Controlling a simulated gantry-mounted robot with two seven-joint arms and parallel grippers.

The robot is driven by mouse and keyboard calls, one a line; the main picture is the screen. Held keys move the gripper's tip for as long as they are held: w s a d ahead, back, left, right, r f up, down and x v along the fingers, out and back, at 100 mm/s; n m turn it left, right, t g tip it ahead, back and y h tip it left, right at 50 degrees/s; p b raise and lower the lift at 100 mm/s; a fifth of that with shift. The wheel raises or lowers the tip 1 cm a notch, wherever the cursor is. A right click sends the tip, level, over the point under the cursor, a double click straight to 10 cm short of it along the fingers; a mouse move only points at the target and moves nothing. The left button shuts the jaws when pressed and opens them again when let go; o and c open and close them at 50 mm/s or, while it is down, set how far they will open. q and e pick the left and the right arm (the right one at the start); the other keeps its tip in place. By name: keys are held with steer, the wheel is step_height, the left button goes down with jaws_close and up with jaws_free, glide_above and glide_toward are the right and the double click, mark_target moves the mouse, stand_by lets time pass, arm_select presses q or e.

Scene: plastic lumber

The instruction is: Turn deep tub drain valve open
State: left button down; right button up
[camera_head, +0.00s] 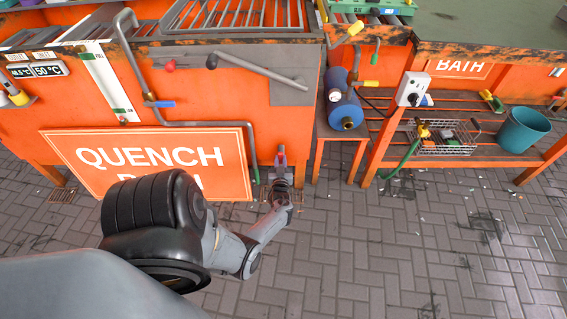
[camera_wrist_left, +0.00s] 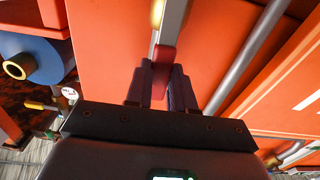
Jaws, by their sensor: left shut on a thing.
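The deep orange tub (camera_head: 235,110) stands at the left of the head view, behind a "QUENCH" sign. My left gripper (camera_head: 281,168) is low at the tub's front, near its right corner. In the left wrist view, my left gripper (camera_wrist_left: 162,85) is shut on a red handle (camera_wrist_left: 163,68) between its two dark fingers. A pale metal bar (camera_wrist_left: 173,22) runs up from that handle, with a yellow part beside it. The valve body is hidden in the head view by the gripper. My right gripper is in neither view.
The white-lettered sign (camera_head: 150,160) leans just left of my left gripper. A grey pipe (camera_head: 200,124) bends down beside it. A blue cylinder (camera_head: 343,100) sits on an orange stand to the right. A teal bucket (camera_head: 523,130) is on the right shelf. The paved floor in front is open.

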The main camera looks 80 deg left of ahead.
arm_select(q)
steer(key=c, duration=1.4)
jaws_free()
steer(key=o, duration=0.4)
steer(key=shift+a, duration=0.15)
steer(key=shift+o, duration=0.2)
steer(key=s+d+p, duration=0.2)
steer(key=d+p, duration=0.2)
steer(key=d, duration=0.6)
steer(key=shift+d+p, duration=0.35)
